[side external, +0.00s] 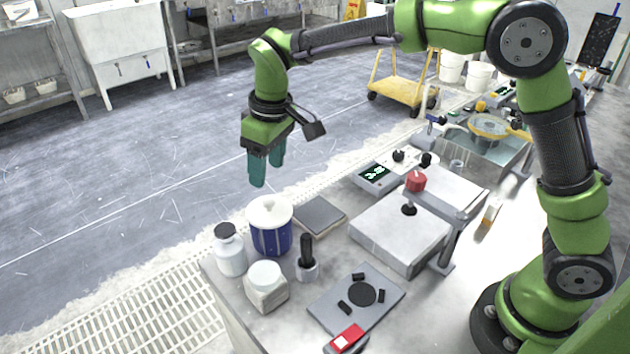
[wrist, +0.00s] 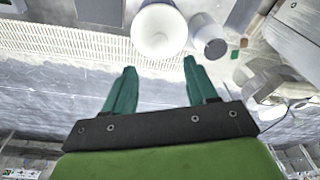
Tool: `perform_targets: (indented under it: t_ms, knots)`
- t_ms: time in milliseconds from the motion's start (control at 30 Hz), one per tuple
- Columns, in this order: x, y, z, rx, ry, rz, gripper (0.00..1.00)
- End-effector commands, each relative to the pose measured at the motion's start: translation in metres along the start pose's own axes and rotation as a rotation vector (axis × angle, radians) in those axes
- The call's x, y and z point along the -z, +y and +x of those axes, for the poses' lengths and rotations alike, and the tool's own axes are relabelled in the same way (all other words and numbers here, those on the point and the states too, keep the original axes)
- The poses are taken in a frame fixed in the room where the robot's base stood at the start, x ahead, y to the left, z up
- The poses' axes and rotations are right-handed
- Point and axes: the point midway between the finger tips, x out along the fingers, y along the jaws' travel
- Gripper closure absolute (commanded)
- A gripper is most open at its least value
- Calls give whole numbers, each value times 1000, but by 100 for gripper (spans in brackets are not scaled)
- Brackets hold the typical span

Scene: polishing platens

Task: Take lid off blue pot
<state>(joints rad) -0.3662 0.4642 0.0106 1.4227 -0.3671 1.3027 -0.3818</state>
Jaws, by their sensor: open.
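The blue pot (side external: 272,239) stands upright near the bench's far left edge. Its white lid (side external: 269,210) sits on top with a small knob in the middle. In the wrist view the lid (wrist: 159,32) is a pale disc just beyond and between the fingertips, and it hides most of the pot. My gripper (side external: 267,174) points down above the lid, with its green fingers apart and nothing between them. The fingers also show in the wrist view (wrist: 160,66), clear of the lid.
A white bottle with a dark cap (side external: 230,254), a white jar (side external: 266,287) and a black-handled tool (side external: 307,257) crowd the pot. A dark square plate (side external: 319,215) lies to its right. A grey block (side external: 400,238) stands farther right. Floor lies beyond the bench edge.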

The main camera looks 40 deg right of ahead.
Motion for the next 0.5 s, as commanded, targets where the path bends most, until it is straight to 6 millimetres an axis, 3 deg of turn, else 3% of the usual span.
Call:
perform_targets:
  t_ms: [100,333,500]
  knots:
    - [0,0,17,0,-2,1,43]
    - [-3,0,33,1,-3,2,43]
    - [-8,-1,59,1,-3,1,43]
